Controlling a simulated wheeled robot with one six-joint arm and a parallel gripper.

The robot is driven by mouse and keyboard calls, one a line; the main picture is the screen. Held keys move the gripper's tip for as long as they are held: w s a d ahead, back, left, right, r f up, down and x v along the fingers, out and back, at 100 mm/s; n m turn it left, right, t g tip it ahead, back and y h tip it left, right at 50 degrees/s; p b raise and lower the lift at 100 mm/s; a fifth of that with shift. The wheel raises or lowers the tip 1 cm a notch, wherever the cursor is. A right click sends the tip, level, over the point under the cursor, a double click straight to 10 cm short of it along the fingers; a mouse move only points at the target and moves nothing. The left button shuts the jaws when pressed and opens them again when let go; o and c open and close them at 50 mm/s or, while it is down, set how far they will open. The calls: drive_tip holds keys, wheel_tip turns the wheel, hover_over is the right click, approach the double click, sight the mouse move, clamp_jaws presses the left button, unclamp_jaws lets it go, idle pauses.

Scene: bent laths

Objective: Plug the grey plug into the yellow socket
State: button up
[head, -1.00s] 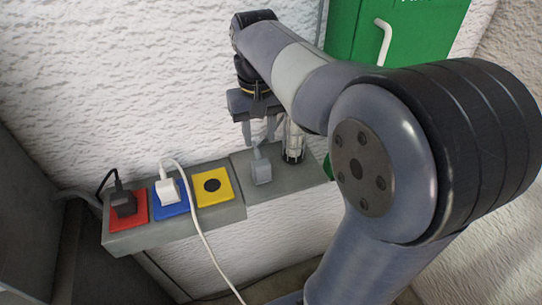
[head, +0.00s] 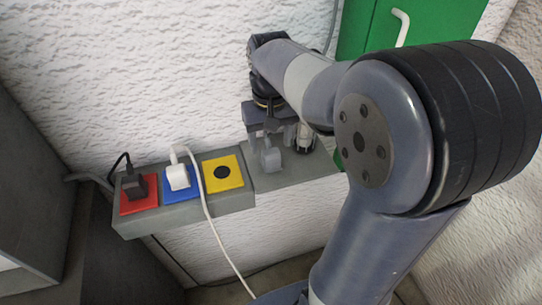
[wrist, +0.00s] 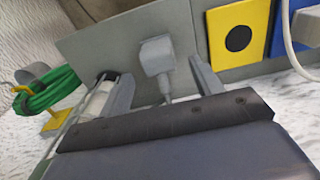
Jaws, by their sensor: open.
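The grey plug (head: 270,158) stands on the grey ledge to the right of the yellow socket. In the wrist view the plug (wrist: 157,56) shows between the two fingers, with its cord running toward the gripper. My gripper (head: 271,147) is open, with one finger on each side of the plug; I cannot tell whether either touches it. The yellow socket (head: 222,174) is empty, with a round black recess, and it also shows in the wrist view (wrist: 239,16).
The red socket (head: 138,202) holds a black plug (head: 133,184). The blue socket (head: 181,192) holds a white plug (head: 178,177) whose white cable hangs over the ledge front. A pale cylindrical object (head: 305,137) stands close right of my gripper. A green cabinet (head: 371,28) is behind.

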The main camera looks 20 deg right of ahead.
sight(271, 150)
drive_tip(key=shift+f+p, duration=0.3)
drive_tip(key=shift+f, duration=2.3)
drive_tip(key=c, duration=1)
drive_tip(key=shift+r, duration=0.1)
wheel_tip(271, 150, up, 18)
drive_tip(key=shift+f+p, duration=0.2)
drive_tip(key=shift+p, duration=0.2)
